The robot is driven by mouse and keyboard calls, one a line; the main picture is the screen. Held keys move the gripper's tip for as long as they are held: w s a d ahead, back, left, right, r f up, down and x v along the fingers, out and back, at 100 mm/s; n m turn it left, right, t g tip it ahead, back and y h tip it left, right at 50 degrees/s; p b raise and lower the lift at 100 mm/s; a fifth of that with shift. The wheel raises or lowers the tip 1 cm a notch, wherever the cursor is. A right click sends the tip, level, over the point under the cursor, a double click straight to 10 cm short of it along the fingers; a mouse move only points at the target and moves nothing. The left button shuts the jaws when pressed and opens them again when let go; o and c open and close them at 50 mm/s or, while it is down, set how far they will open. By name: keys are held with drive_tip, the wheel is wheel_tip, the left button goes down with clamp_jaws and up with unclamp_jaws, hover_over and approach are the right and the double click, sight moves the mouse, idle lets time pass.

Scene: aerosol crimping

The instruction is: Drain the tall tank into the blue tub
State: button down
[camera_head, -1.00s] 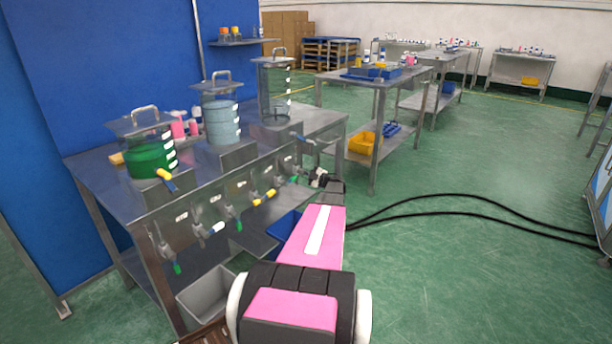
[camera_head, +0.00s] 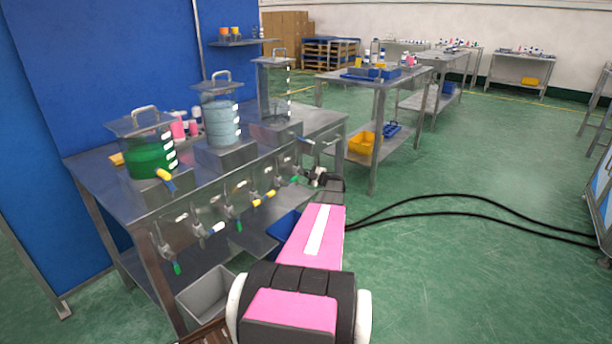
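The tall tank (camera_head: 274,88) is a clear, narrow vessel with a lid and handle at the right end of the steel bench. Its contents look clear, and I cannot tell a liquid level. A row of valves hangs along the bench front; a green-handled valve (camera_head: 294,179) is at its right end. My gripper (camera_head: 311,178) is at the bench front right beside this valve. Its fingers are too small to tell whether they are open or touch the handle. The blue tub (camera_head: 284,226) is on the lower shelf, partly hidden by my arm.
A tank of green liquid (camera_head: 150,155) and one of pale blue liquid (camera_head: 221,122) stand left on the bench (camera_head: 95,185). A grey tub (camera_head: 207,296) sits low at the left. Black cables (camera_head: 450,197) lie on the floor at right. Another table (camera_head: 350,84) stands behind.

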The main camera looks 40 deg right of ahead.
drive_tip(key=shift+d+r+n, duration=0.1)
drive_tip(key=shift+r+n, duration=0.35)
drive_tip(key=shift+n, duration=0.55)
drive_tip(key=shift+d+r+n, duration=0.1)
drive_tip(key=shift+r+n, duration=0.3)
drive_tip(key=shift+n, duration=0.6)
drive_tip(key=shift+d+r+n, duration=0.1)
drive_tip(key=shift+r+n, duration=0.35)
drive_tip(key=shift+n, duration=0.55)
drive_tip(key=c, duration=1.3)
unclamp_jaws()
drive_tip(key=shift+c, duration=0.2)
drive_tip(key=v, duration=1)
drive_tip(key=shift+s, duration=0.35)
drive_tip(key=shift+d, duration=0.15)
